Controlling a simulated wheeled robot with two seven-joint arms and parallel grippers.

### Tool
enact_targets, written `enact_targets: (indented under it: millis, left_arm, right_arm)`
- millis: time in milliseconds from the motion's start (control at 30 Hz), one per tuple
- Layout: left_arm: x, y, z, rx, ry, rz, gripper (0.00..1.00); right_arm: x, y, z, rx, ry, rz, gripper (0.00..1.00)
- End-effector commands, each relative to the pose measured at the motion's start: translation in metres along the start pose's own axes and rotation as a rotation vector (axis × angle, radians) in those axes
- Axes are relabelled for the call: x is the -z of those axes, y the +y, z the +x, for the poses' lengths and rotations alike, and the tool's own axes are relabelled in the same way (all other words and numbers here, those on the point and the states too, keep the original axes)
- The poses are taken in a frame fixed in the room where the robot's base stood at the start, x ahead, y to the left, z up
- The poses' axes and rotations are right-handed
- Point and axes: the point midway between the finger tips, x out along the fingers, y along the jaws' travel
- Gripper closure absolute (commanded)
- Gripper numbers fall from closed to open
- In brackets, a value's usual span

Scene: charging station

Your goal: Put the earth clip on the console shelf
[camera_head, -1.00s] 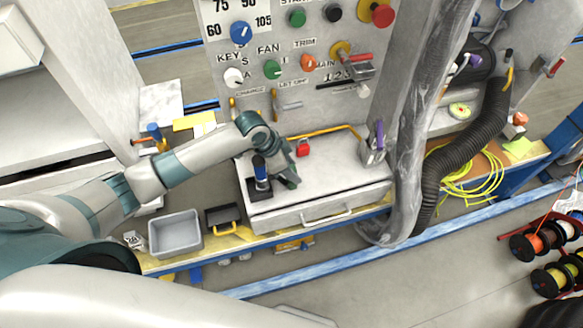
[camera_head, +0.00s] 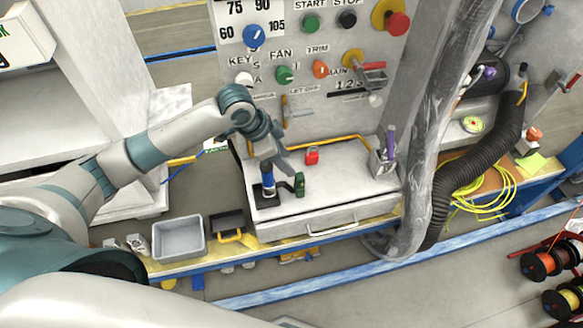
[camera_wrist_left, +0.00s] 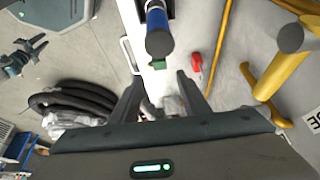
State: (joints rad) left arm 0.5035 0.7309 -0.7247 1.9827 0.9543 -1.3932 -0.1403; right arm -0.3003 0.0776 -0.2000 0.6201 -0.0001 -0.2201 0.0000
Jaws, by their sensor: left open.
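A small dark-green piece (camera_head: 299,184), which may be the earth clip, stands on the white console shelf (camera_head: 345,175), just right of a blue-handled tool (camera_head: 268,180) in a black holder. In the left wrist view the green piece (camera_wrist_left: 158,64) shows beyond my fingertips, partly hidden by the end of the blue handle (camera_wrist_left: 159,40). My left gripper (camera_head: 279,163) is above the shelf, close behind the green piece and the blue handle. Its two fingers (camera_wrist_left: 162,88) are apart, with nothing held between them. My right gripper is not in view.
A red padlock-like piece (camera_head: 312,156) and a grey holder with a purple-handled tool (camera_head: 384,160) stand on the shelf. A yellow rail (camera_head: 335,138) runs along its back, below the control panel. A grey bin (camera_head: 180,238) is at left. The shelf's middle right is clear.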

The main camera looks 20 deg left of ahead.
Motion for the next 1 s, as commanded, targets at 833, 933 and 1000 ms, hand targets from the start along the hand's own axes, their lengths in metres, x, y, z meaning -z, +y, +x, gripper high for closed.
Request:
enact_targets:
  millis: [833,933,1000]
  left_arm:
    - [0.0,0.001,-0.015,-0.001,0.0,0.001,0.58]
    - [0.0,0.001,-0.015,-0.001,0.0,0.001,0.58]
    - [0.0,0.001,-0.015,-0.001,0.0,0.001,0.58]
  right_arm:
    - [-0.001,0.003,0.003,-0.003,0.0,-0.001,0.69]
    - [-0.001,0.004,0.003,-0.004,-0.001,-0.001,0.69]
    - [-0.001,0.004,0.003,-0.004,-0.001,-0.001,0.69]
